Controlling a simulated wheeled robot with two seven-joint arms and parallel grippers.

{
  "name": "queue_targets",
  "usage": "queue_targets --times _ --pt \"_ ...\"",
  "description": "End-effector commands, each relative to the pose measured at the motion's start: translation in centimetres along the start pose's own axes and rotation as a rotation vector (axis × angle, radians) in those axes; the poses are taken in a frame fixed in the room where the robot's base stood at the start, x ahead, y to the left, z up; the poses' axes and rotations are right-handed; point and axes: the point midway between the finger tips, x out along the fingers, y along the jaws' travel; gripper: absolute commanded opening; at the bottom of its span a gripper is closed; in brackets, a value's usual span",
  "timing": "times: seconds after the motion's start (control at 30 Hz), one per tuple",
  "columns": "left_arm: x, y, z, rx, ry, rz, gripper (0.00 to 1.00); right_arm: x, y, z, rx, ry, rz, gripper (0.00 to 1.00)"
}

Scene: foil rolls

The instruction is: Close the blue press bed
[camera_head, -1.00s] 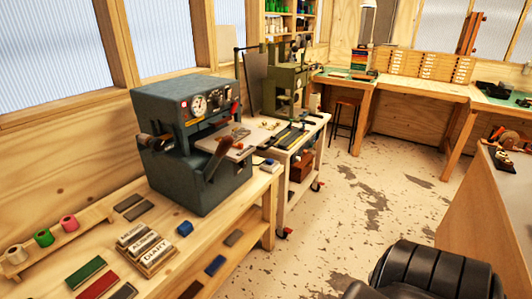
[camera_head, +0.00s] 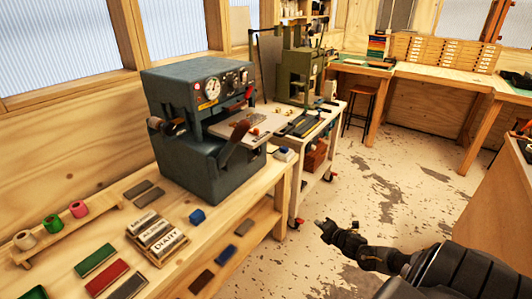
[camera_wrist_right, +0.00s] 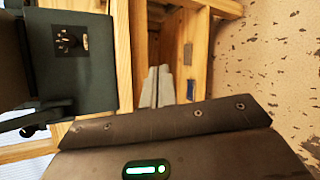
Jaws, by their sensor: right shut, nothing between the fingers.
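The blue-grey press (camera_head: 205,100) stands on the wooden bench at the left, with a gauge and knobs on its upper front. Its flat grey bed (camera_head: 238,128) sticks out from the front toward the right. My right gripper (camera_head: 322,228) is over the floor, right of the bench and apart from the press. In the right wrist view its two grey fingers (camera_wrist_right: 158,88) are together and empty. A dark part of the press (camera_wrist_right: 70,60) shows at the left there. My left gripper is not in view.
Colour rolls (camera_head: 52,222), lettered blocks (camera_head: 157,238) and flat bars (camera_head: 107,281) lie on the near bench (camera_head: 213,235). A green press (camera_head: 300,70) stands on a cart behind. The lower shelf holds several small blocks. The floor between bench and right-hand counter is open.

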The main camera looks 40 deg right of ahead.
Motion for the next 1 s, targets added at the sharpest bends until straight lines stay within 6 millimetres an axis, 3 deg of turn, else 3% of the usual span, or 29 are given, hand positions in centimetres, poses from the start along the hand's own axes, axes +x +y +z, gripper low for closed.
queue_targets --times 0.03,0.1,0.2,0.33,0.43,0.6,0.83,1.0 --pt "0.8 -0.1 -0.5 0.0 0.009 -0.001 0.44 0.4 5.4 2.3 -0.178 0.01 0.109 0.0" --pt "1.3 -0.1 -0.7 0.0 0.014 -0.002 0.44 -0.2 12.3 4.2 -0.415 0.011 0.248 0.0" --pt "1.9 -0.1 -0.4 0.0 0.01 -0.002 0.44 -2.2 20.3 5.4 -0.705 -0.002 0.411 0.0" --pt "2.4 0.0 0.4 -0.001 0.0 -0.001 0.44 -5.3 27.0 5.4 -0.977 -0.03 0.562 0.0" --pt "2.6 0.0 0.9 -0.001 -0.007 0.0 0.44 -7.1 29.9 5.1 -1.107 -0.049 0.633 0.0" --pt "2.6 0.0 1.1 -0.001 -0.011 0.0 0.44 -8.4 31.9 4.8 -1.196 -0.066 0.681 0.0" --pt "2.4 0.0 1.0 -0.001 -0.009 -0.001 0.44 -8.1 32.3 4.8 -1.197 -0.071 0.684 0.0" --pt "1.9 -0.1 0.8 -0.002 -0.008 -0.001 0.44 -6.5 33.6 4.2 -1.192 -0.074 0.687 0.0"
